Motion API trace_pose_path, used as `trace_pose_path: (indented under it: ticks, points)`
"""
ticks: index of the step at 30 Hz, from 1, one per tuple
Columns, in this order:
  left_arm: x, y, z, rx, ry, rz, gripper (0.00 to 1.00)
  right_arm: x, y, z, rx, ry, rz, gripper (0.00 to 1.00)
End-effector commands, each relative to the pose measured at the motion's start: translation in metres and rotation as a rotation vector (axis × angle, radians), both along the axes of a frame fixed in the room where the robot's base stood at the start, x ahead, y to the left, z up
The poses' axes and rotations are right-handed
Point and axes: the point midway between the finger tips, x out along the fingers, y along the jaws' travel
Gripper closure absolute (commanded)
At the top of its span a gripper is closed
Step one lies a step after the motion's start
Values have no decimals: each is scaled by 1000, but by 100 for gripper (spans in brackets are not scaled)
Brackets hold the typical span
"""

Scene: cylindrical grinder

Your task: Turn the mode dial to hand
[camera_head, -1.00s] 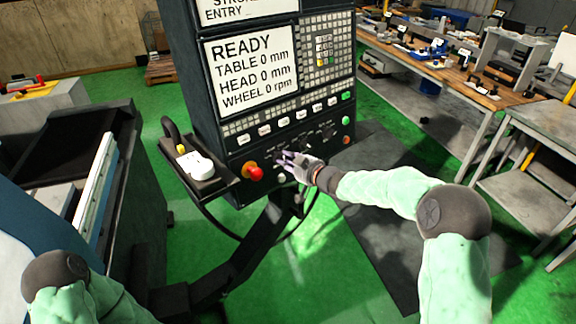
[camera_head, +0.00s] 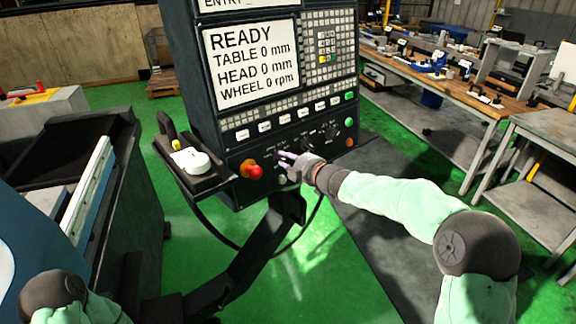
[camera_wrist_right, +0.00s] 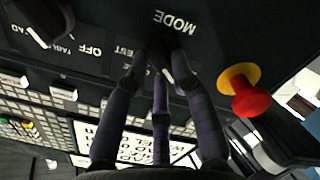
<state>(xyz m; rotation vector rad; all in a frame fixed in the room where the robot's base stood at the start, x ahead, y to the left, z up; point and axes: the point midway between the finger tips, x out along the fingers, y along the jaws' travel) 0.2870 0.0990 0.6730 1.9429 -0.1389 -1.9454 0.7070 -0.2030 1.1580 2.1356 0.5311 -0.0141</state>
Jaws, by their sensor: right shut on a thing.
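The mode dial (camera_wrist_right: 158,50) is a small dark knob on the sloping lower face of the black control panel. The word MODE shows upside down beside it in the right wrist view. My right gripper (camera_wrist_right: 160,78) is shut on the dial, its dark fingers around the knob. In the head view my right gripper (camera_head: 284,158) reaches the panel from the right and covers the dial, so its pointer and setting are hidden. Lettering that reads TEST or similar shows partly between the fingers. My left gripper is outside the view.
A red emergency stop button (camera_head: 251,170) sits just left of my right gripper. Another dark dial (camera_head: 331,132) is to the right on the same face. The screen (camera_head: 252,60) reads READY. A white handheld unit (camera_head: 190,160) rests on a side shelf. Green floor is clear below.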

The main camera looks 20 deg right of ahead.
Motion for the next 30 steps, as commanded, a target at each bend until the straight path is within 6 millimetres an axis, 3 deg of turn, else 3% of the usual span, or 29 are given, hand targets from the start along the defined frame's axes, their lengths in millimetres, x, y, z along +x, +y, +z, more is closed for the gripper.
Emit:
trace_pose_path:
  ticks: [9,26,27,29,30]
  points:
    - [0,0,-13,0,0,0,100,0,1,-3,-110,-44,21,100]
    - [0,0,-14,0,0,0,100,-1,1,-3,-133,-54,26,100]
    - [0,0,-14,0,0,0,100,-1,1,-3,-133,-54,26,64]
    - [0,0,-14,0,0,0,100,-1,1,-2,-133,-54,27,51]
    - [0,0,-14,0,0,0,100,-1,1,-2,-133,-55,27,51]
